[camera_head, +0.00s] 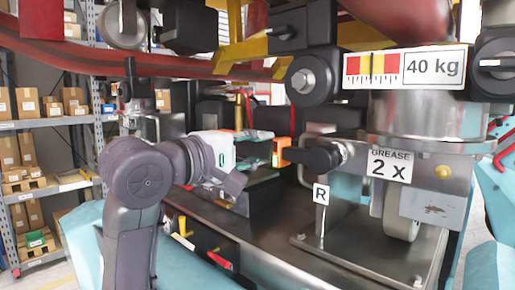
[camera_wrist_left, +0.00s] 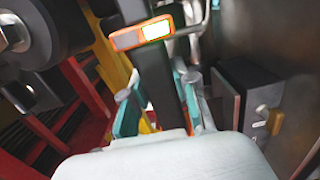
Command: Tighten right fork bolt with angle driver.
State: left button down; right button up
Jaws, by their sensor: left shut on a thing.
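My left gripper (camera_head: 262,135) comes in from the left, with a white body and teal fingers. In the left wrist view its fingers (camera_wrist_left: 160,105) are shut on a dark bar-shaped tool, which looks like the angle driver (camera_wrist_left: 155,75). An orange-framed light sits across the tool. In the head view an orange block with a green light and a black rounded part (camera_head: 312,158) lie right of the fingers, beside a metal bolt-like end (camera_head: 345,152). Whether they touch is unclear. An "R" tag (camera_head: 320,195) stands below. My right gripper is not in view.
A large black hub with a hex bolt (camera_head: 303,80) hangs above. A metal cylinder marked "40 kg" (camera_head: 418,113) and a "GREASE 2 X" label (camera_head: 390,165) are at right. Red and yellow beams cross the top. Shelves with boxes (camera_head: 40,125) stand at left.

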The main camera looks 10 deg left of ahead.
pick_arm(q)
jog(key=shift+s+a+r, duration=0.1)
jog(key=shift+s+r, duration=0.05)
jog(key=shift+s, duration=0.05)
jog(key=shift+v, duration=2)
